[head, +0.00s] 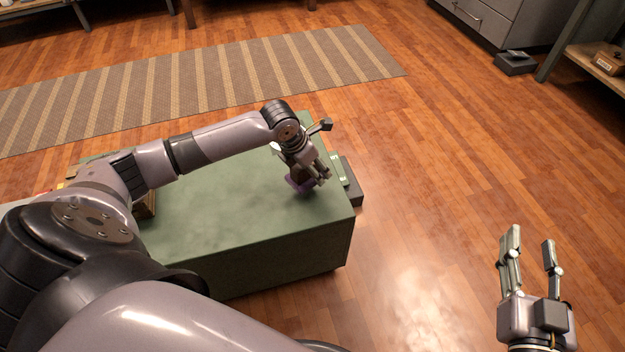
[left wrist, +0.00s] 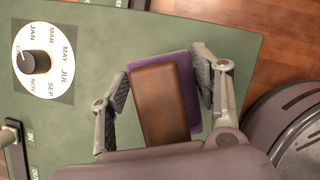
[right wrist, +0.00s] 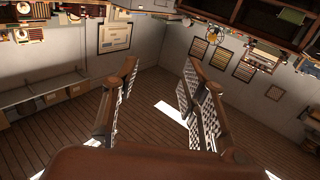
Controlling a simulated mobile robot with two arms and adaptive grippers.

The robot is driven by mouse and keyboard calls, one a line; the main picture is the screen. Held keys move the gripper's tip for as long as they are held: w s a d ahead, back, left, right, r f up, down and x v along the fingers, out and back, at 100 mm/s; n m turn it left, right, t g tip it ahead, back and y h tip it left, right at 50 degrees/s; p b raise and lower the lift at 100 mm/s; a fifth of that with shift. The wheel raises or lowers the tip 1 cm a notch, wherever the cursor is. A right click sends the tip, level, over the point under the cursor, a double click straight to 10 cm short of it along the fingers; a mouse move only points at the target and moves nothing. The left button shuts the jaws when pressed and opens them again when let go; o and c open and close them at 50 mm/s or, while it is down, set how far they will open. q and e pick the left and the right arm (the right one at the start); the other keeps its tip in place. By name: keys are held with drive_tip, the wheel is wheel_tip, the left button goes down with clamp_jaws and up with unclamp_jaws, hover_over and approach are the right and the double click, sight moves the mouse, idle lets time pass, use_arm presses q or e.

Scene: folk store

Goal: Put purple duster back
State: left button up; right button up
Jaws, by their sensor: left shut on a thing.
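The purple duster shows in the left wrist view as a brown wooden block (left wrist: 160,100) on a purple pad (left wrist: 190,90). In the head view its purple edge (head: 296,185) shows low over the right end of the green-topped counter (head: 230,200). My left gripper (head: 318,178) is shut on the duster; in the left wrist view its two fingers (left wrist: 160,95) stand on either side of the block. I cannot tell whether the pad touches the counter. My right gripper (head: 527,250) is open and empty, over the floor to the right.
A month dial (left wrist: 35,62) lies on the counter near the duster. A dark tray (head: 350,180) with pale green items is at the counter's right end. A striped rug (head: 200,85) lies behind. The wooden floor (head: 440,150) to the right is clear.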

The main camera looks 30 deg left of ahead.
use_arm(q)
drive_tip(key=shift+f, duration=0.75)
wheel_tip(320, 180, down, 3)
drive_tip(key=shift+b, duration=0.7)
use_arm(e)
wheel_tip(320, 180, up, 7)
drive_tip(key=s+t+y, duration=0.1)
drive_tip(key=t, duration=0.3)
drive_tip(key=shift+a+y, duration=0.35)
drive_tip(key=shift+y, duration=0.05)
use_arm(q)
drive_tip(key=o, duration=1.1)
